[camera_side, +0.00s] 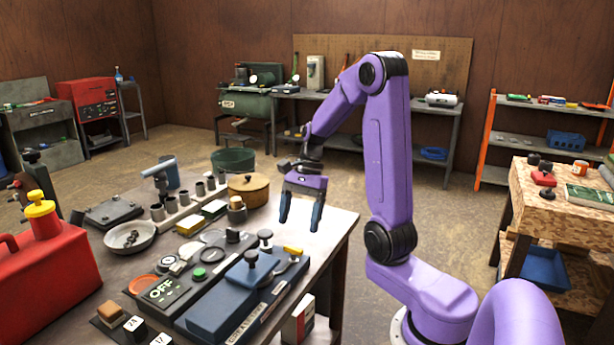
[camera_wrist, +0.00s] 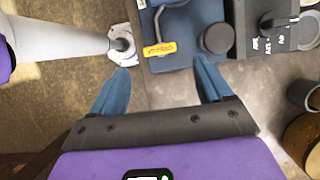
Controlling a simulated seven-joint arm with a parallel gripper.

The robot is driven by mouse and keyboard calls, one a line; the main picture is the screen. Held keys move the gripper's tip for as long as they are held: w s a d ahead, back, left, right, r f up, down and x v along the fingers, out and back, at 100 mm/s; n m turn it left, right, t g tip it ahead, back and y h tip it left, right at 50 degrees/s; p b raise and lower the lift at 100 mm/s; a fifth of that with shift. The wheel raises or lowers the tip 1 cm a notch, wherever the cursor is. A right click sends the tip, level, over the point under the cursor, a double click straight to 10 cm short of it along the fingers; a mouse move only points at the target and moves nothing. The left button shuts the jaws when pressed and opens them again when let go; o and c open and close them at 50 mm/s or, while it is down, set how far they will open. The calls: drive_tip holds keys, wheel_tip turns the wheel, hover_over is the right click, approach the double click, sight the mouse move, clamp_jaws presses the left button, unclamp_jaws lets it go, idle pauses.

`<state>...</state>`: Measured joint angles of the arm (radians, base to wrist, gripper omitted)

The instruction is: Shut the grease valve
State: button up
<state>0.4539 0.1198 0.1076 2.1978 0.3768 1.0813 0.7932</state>
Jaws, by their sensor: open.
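A blue box (camera_side: 218,309) with a lettered front label lies at the front of the bench. On it is a curved grey lever with a yellow grip (camera_side: 293,250), which looks like the grease valve handle. In the wrist view the yellow grip (camera_wrist: 160,49) lies just beyond and between my fingertips, with the blue box (camera_wrist: 185,22) under it. A dark round knob (camera_wrist: 217,38) stands beside the grip. My gripper (camera_side: 300,224) is open and empty, pointing down above the bench's right part. Its two blue fingers also show in the wrist view (camera_wrist: 161,66), apart from the lever.
A grey panel marked OFF with a green button (camera_side: 199,273) lies left of the blue box. Behind are a round wooden-lidded pot (camera_side: 248,189), a row of sockets and a metal bowl (camera_side: 129,236). A red can (camera_side: 45,262) stands at the left. Bare bench lies below my gripper.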

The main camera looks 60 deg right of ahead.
drive_tip(key=v, duration=1.1)
drive_tip(key=shift+d+r, duration=0.2)
drive_tip(key=shift+r, duration=0.15)
drive_tip(key=s+a+f+n+g+h, duration=0.1)
drive_tip(key=s+a+f+n+h, duration=0.15)
drive_tip(key=a+n, duration=0.5)
drive_tip(key=s+a+f+n+g+h, duration=0.1)
drive_tip(key=s+a+f+n, duration=0.15)
drive_tip(key=a+n, duration=0.55)
drive_tip(key=s+a+f+n+t, duration=0.1)
drive_tip(key=s+a+f+n, duration=0.1)
drive_tip(key=s+n, duration=0.5)
drive_tip(key=s+a+f+n+t, duration=0.1)
drive_tip(key=s+a+f+n, duration=0.2)
drive_tip(key=s+a+n, duration=0.2)
drive_tip(key=s+n, duration=0.2)
drive_tip(key=n, duration=0.1)
drive_tip(key=shift+a, duration=0.25)
drive_tip(key=shift+h, duration=0.25)
